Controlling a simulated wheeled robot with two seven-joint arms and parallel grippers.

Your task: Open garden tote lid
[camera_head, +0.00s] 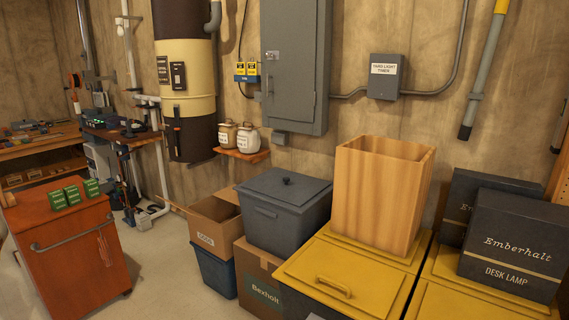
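A yellow lid (345,272) with a raised yellow handle (333,287) lies flat and shut on a dark box at the lower middle. A tall, open-topped wooden bin (376,205) stands on the yellow top behind the handle. A dark grey tote (278,228) to its left has a shut grey lid (300,190) with a small round knob (287,181). No readable label shows which of these is the garden tote. The bottom edge cuts off the front of the yellow-lidded box. Neither of my grippers is in view.
Another yellow-topped box (455,303) stands at right, with a dark Emberhalt desk lamp box (513,245) on it. A red cabinet (75,255) is at left. Bare floor (175,280) lies between.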

